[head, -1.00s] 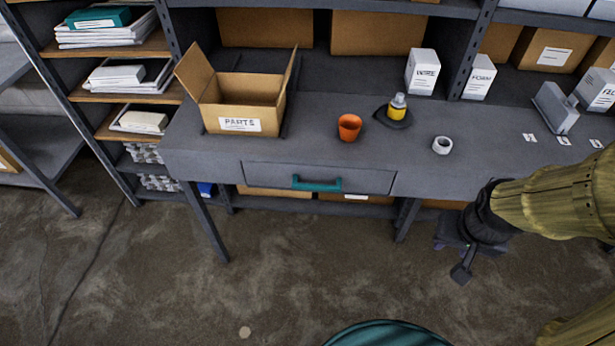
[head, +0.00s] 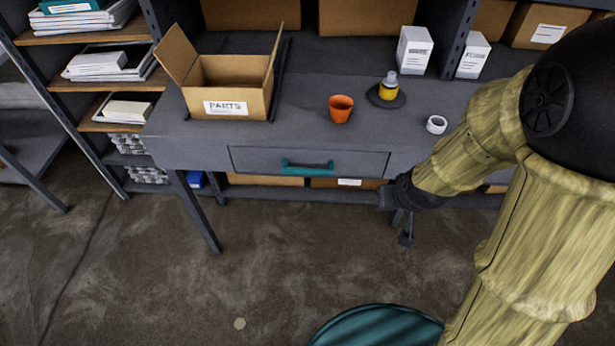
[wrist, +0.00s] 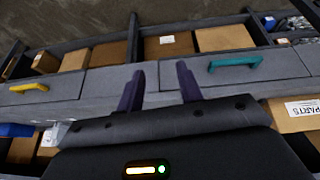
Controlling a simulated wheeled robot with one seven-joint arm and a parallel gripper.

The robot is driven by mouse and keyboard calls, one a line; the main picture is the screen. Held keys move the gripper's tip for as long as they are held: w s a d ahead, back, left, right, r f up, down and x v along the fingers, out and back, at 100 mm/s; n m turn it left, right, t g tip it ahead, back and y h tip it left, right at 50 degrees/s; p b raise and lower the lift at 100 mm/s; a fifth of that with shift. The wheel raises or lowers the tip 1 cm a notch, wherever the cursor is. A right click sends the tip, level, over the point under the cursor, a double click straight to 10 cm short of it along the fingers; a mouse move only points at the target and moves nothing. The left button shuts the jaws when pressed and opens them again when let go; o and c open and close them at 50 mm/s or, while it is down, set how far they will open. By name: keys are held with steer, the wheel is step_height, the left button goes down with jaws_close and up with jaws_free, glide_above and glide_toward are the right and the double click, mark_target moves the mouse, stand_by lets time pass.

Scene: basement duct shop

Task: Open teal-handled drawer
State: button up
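The teal handle (head: 307,167) is on the front of a grey drawer (head: 356,164) under the workbench top. The drawer looks closed, flush with the bench front. In the wrist view the teal handle (wrist: 235,62) is at the upper right, to the right of my fingers. My gripper (wrist: 160,85) shows two purple fingers spread apart with nothing between them. In the head view my gripper is low at the right of the drawer, apart from the handle, and its fingertips are small and dark there.
A yellow handle (wrist: 29,87) on another drawer shows in the wrist view. On the bench stand an open PARTS box (head: 233,107), an orange cup (head: 341,109), a yellow bottle (head: 388,88) and a white ring (head: 436,124). A teal round top (head: 375,328) is at the bottom. Floor before the drawer is clear.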

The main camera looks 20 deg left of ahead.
mark_target(307, 174)
steer(key=w+a+f+n+t+b, duration=0.3)
steer(key=a+f+n+t+b, duration=0.25)
steer(key=a+f, duration=0.65)
steer(key=s+a+f+n+t+y+b, duration=0.3)
steer(key=s+a+n+t+b, duration=0.2)
steer(key=a+n, duration=0.4)
steer(key=n+t, duration=0.1)
steer(key=n, duration=0.1)
steer(key=shift+s+f+n+t, duration=0.3)
steer(key=shift+f+n+t, duration=0.05)
steer(key=shift+a, duration=0.1)
steer(key=x, duration=1.7)
steer(key=shift+w+a+r+p, duration=0.1)
steer(key=shift+w+p, duration=0.15)
steer(key=shift+p, duration=0.15)
jaws_close()
